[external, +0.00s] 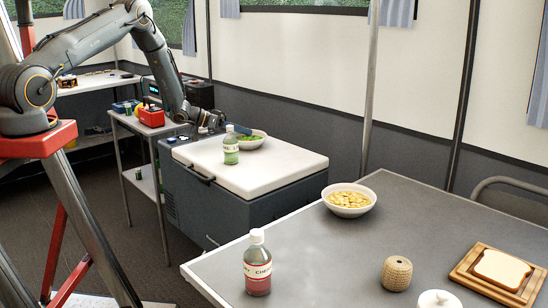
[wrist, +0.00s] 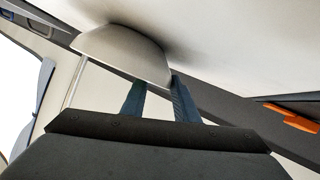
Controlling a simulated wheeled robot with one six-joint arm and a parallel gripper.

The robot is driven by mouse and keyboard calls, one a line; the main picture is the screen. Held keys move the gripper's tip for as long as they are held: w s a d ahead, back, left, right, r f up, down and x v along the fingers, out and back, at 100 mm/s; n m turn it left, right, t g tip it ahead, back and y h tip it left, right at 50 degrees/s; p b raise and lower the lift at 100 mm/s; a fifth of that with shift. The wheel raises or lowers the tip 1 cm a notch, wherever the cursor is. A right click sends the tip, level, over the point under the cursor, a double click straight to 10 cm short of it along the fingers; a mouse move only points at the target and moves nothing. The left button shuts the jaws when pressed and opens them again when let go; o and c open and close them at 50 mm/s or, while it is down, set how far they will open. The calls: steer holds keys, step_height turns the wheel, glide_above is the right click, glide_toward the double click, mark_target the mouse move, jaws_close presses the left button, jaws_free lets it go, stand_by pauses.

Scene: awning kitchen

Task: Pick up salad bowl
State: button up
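The salad bowl (external: 259,146) is white with green salad in it. It stands on the white lid (external: 262,172) of a dark chest, behind a green-labelled bottle (external: 231,150) that partly hides it. My gripper (external: 239,129) reaches down to the bowl's rim from the left. In the wrist view, which looks upside down, the pale bowl (wrist: 118,50) sits against the white lid. My gripper (wrist: 158,84) shows two dark fingers spread apart at its rim. One finger's tip meets the rim and the other is just past its side. Contact cannot be told. The salad is hidden there.
A grey table (external: 420,215) in front holds a bowl of chips (external: 349,198), a red bottle (external: 257,265), a woven jar (external: 396,273) and bread on a board (external: 502,270). A side cart (external: 140,122) with a red box (external: 151,117) stands left of the chest. The front of the lid is clear.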

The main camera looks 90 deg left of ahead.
jaws_close()
steer(key=shift+f, duration=0.1)
steer(key=shift+d, duration=0.1)
